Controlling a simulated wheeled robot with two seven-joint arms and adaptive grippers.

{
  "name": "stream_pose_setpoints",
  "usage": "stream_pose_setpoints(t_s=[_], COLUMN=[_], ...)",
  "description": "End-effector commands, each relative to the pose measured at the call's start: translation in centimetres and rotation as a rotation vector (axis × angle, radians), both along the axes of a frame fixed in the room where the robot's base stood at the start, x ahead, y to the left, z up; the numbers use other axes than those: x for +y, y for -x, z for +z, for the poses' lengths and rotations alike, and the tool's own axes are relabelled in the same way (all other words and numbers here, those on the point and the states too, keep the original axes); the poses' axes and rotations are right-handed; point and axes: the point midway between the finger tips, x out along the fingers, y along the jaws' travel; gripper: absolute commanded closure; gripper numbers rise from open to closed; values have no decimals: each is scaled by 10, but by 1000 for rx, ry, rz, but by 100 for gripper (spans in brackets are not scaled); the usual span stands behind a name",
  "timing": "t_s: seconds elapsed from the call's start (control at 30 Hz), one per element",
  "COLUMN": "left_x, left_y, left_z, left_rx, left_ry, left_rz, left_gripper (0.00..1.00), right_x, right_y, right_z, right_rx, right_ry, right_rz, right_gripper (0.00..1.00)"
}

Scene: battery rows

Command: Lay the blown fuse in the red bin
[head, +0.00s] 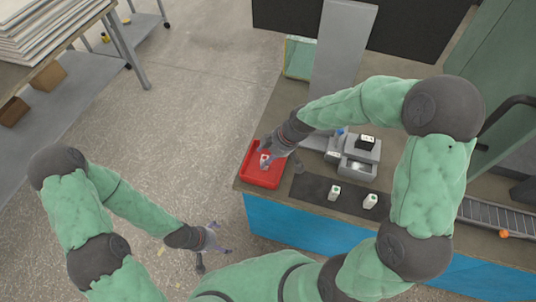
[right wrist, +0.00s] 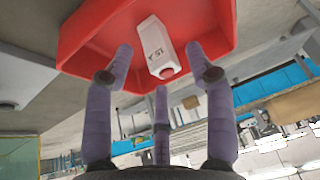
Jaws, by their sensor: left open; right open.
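The red bin (head: 250,178) sits at the near left corner of the workbench. A white fuse (head: 264,161) with a red end lies in it; in the right wrist view this fuse (right wrist: 153,42) shows the marking 15 A, and the bin (right wrist: 88,32) surrounds it. My right gripper (head: 268,153) is over the bin. In the right wrist view its fingers (right wrist: 160,66) are spread on either side of the fuse, with gaps between. My left gripper (head: 222,242) is open and empty, away from the bench above the floor.
Two white fuses with green ends (head: 334,192) (head: 370,201) stand on a dark mat (head: 312,188). A grey fixture (head: 355,165) with a black-topped block (head: 366,142) is behind them. A conveyor (head: 485,213) is at the right.

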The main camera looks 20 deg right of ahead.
Motion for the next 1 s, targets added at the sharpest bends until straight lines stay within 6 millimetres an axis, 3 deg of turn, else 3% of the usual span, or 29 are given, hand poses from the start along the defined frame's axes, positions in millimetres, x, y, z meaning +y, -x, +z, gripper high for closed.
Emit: stream_pose_setpoints(t_s=[0.53, 0.73, 1.0], left_x=[0, 0, 0], left_y=[0, 0, 0], left_z=[35, 39, 40], left_rx=[0, 0, 0], left_ry=[0, 0, 0], left_rz=[0, 0, 0], left_gripper=[0, 0, 0], right_x=[-37, -43, -44], right_y=[19, 23, 24], right_z=[92, 107, 110], right_rx=[-3, -1, -1], right_ry=[0, -1, -1], right_rz=[-2, 0, 0], right_gripper=[45, 45, 45])
